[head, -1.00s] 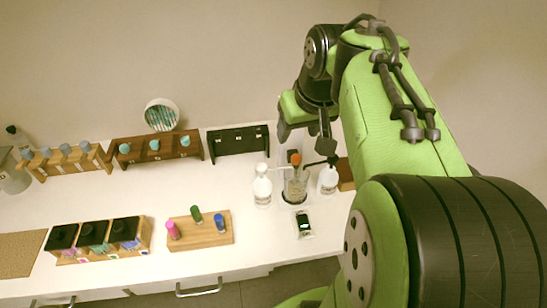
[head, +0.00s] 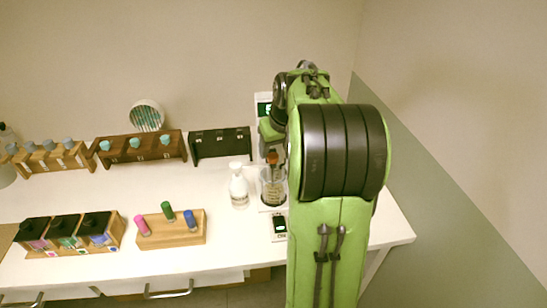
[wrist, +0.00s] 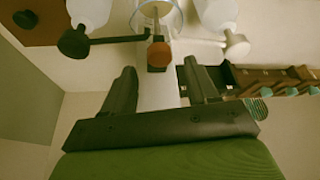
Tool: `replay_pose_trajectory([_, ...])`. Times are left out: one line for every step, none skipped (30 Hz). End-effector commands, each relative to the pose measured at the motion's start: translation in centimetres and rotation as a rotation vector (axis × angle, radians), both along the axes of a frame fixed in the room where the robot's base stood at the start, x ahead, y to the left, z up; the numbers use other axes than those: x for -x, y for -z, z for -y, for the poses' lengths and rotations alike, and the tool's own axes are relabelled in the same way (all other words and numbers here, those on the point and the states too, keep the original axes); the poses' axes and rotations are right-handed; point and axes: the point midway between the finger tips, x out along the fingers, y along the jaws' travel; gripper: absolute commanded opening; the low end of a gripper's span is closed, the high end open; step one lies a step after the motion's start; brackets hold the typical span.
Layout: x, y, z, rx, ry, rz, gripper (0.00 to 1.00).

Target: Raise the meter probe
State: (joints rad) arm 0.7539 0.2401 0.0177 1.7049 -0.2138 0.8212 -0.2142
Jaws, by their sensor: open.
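The meter probe shows as an orange-brown cap (head: 271,157) standing in a clear glass beaker (head: 273,188) on the white table. In the wrist view the probe's cap (wrist: 160,55) is just beyond my fingertips, roughly centred between them, with the beaker (wrist: 158,14) behind it. My gripper (wrist: 160,78) is open, with a finger to each side and nothing between them. In the head view my arm hides the gripper's fingers. The meter (head: 264,109) with a green display stands behind the beaker, partly covered by my arm.
A white pump bottle (head: 239,188) stands left of the beaker. A small device (head: 279,226) lies in front. Racks and a three-bottle block (head: 170,230) stand further left.

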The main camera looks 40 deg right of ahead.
Motion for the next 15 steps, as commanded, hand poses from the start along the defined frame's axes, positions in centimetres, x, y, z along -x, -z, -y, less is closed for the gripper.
replay_pose_trajectory([-0.3, 1.2, 0.1, -0.002, 0.000, -0.003, 0.58])
replay_pose_trajectory([-0.5, 1.7, 0.1, -0.002, -0.001, -0.003, 0.58])
replay_pose_trajectory([-0.8, 2.1, 0.2, -0.001, -0.001, -0.002, 0.58])
replay_pose_trajectory([-0.9, 2.4, 0.2, -0.001, -0.002, -0.002, 0.58])
replay_pose_trajectory([-1.0, 2.7, 0.3, -0.001, -0.002, -0.002, 0.58])
replay_pose_trajectory([-1.1, 2.9, 0.3, 0.000, -0.002, -0.001, 0.58])
replay_pose_trajectory([-1.2, 3.0, 0.4, 0.001, -0.002, 0.000, 0.58])
replay_pose_trajectory([-1.2, 3.1, 0.4, 0.000, -0.001, 0.000, 0.58])
replay_pose_trajectory([-1.2, 3.1, 0.4, 0.001, -0.001, 0.001, 0.58])
replay_pose_trajectory([-1.2, 3.1, 0.4, 0.002, -0.001, 0.001, 0.58])
replay_pose_trajectory([-1.2, 3.1, 0.4, 0.002, -0.001, 0.001, 0.58])
replay_pose_trajectory([-1.2, 3.0, 0.4, 0.002, -0.001, 0.001, 0.58])
replay_pose_trajectory([-1.2, 3.0, 0.4, 0.001, -0.001, 0.001, 0.58])
replay_pose_trajectory([-1.2, 3.0, 0.4, 0.001, -0.001, 0.001, 0.58])
replay_pose_trajectory([-1.2, 3.0, 0.4, 0.001, -0.001, 0.001, 0.55])
